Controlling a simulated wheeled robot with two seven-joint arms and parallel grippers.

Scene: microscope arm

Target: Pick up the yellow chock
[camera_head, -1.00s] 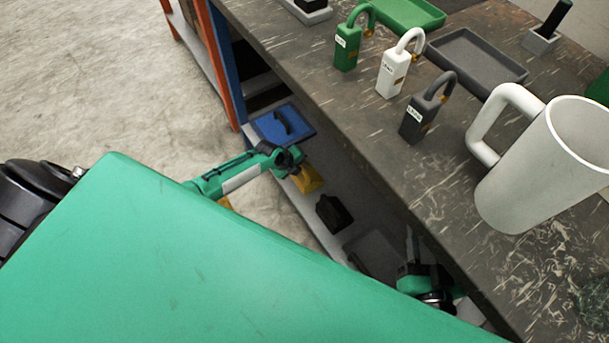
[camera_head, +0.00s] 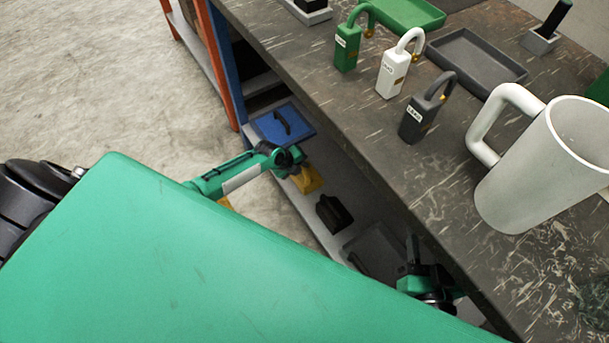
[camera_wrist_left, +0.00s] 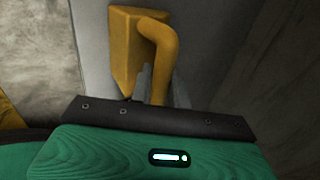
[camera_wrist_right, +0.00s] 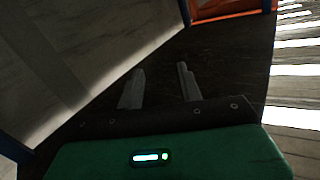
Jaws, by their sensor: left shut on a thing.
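The yellow chock (camera_head: 309,180) is on the lower shelf under the workbench, partly hidden by my left gripper (camera_head: 294,163) in the head view. In the left wrist view the chock (camera_wrist_left: 135,45) shows a wedge body with a curved bar handle (camera_wrist_left: 162,65). Whether the chock touches the shelf is not clear. My right gripper (camera_head: 412,255) is by the bench's front edge; in the right wrist view its fingers (camera_wrist_right: 158,85) are apart with nothing between them.
A blue case (camera_head: 275,128) and a black object (camera_head: 333,213) lie beside the chock on the shelf (camera_head: 300,207). The bench top (camera_head: 385,155) overhangs it, carrying green, white and dark padlocks, trays and a large white mug (camera_head: 530,180).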

